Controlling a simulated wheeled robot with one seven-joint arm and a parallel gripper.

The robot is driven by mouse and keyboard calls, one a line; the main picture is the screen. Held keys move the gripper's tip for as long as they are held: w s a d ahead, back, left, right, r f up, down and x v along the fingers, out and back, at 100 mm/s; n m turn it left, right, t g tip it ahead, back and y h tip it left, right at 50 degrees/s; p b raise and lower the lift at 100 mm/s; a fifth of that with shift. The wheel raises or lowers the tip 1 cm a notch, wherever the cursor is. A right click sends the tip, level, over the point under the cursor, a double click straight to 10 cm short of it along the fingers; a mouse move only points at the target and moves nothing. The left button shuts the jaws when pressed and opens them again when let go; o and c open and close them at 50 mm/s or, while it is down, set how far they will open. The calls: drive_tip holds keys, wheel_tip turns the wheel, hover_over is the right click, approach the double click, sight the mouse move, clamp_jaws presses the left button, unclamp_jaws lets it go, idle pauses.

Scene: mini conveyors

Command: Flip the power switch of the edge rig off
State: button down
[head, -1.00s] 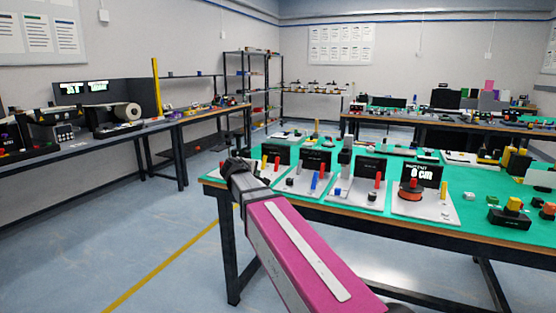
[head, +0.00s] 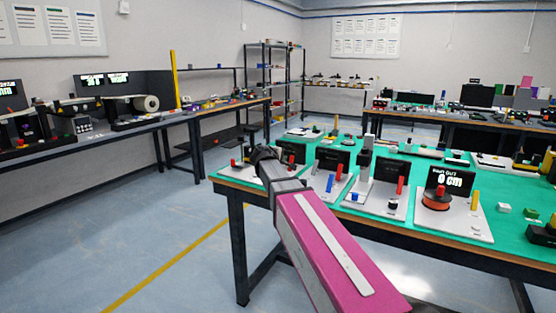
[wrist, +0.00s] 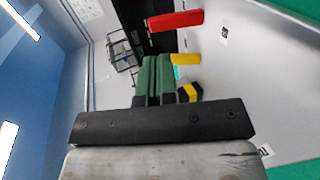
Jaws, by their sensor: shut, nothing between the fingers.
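My gripper (head: 263,153) shows in the head view at the green table's near left corner, over the leftmost rig (head: 226,172). In the wrist view its green fingers (wrist: 158,80) are together with nothing between them. Beyond and beside them is a pale rig plate (wrist: 245,85) with a red lever (wrist: 175,20) and a yellow lever (wrist: 185,59). A black-and-yellow piece (wrist: 189,93) shows right beside the fingers; contact cannot be told. I cannot tell which part is the power switch, or its position. The arm hides part of the leftmost rig in the head view.
Other rigs stand to the right, with a blue lever (head: 329,184), a red lever (head: 400,186) and an orange spool (head: 436,201) under a display (head: 450,180). The green table (head: 510,229) has a wooden edge. Open floor (head: 150,220) lies to the left.

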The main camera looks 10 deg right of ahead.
sight(291, 158)
drive_tip(key=x, duration=0.7)
drive_tip(key=shift+w+d, duration=0.2)
drive_tip(key=shift+x, duration=0.9)
drive_tip(key=shift+w+r, duration=0.15)
drive_tip(key=shift+w, duration=0.05)
drive_tip(key=shift+s, duration=0.15)
